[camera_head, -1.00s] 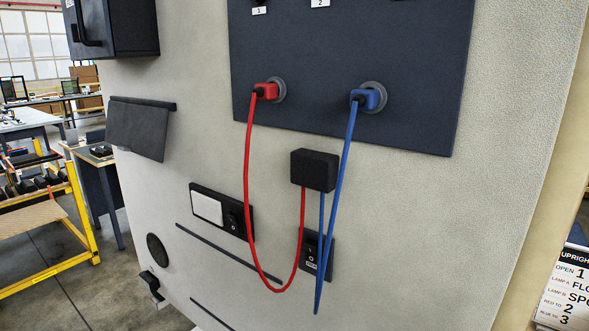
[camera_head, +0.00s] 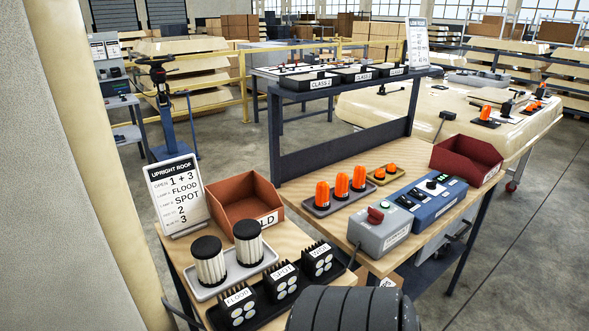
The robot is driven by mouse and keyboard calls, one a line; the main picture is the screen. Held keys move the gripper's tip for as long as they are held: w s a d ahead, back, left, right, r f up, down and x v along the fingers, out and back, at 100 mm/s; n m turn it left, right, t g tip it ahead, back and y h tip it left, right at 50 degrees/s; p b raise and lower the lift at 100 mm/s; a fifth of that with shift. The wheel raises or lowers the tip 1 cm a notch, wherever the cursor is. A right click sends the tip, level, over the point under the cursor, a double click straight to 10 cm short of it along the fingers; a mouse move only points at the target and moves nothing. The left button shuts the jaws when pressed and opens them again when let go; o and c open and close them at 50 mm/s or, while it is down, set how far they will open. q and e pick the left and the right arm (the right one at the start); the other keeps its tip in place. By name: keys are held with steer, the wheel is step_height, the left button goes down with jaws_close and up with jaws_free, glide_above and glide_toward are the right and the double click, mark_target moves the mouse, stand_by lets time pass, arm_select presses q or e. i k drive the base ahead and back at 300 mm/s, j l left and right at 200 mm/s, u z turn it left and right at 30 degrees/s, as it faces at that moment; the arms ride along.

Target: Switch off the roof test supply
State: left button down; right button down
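A grey box (camera_head: 379,236) with a red knob (camera_head: 376,215) and a small green light stands on the wooden bench. Its label is too small to read for certain. A blue box (camera_head: 429,197) with a dark panel, small buttons and a green-lit spot stands against its far side. I cannot tell for sure which of them is the roof test supply, nor the knob's on or off position. A card headed "UPRIGHT ROOF" (camera_head: 177,194) stands at the left of the bench. Neither of my grippers shows in this view.
The bench holds orange beacons (camera_head: 341,187), a rust-red bin (camera_head: 246,196), a dark red bin (camera_head: 466,160), two ribbed cylinders (camera_head: 209,262) and black lamps labelled FLOOD and SPOT (camera_head: 281,281). A shelf (camera_head: 343,144) rises behind. A pale panel (camera_head: 40,190) fills the left edge.

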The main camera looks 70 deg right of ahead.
mark_target(375, 217)
steer(key=z, duration=2.9)
